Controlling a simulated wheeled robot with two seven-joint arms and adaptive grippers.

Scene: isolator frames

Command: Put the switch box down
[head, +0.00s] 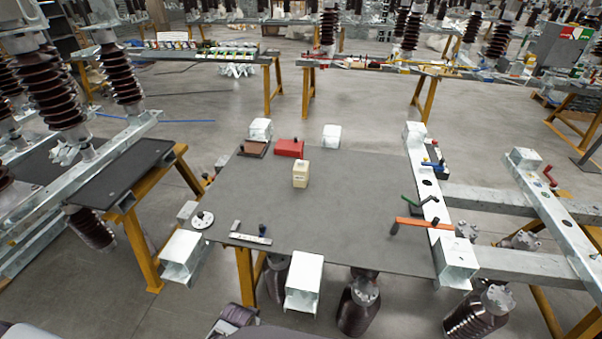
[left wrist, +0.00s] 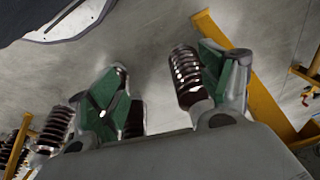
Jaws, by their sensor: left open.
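A small cream box (head: 300,175), which looks like the switch box, stands upright on the grey tabletop (head: 340,215), a little behind its middle. No gripper touches it in the head view. My left gripper (left wrist: 168,88) shows in the left wrist view with its two green-padded fingers spread apart and nothing between them. Brown ribbed insulators and the floor show behind the fingers. The cream box is not visible in the left wrist view. My right gripper is not visible in either view.
A red box (head: 289,148) and a brown block (head: 253,149) lie behind the cream box. White brackets (head: 303,281) stand along the table edges. An orange-handled tool (head: 424,223) lies at the right. The middle and front of the tabletop are mostly clear.

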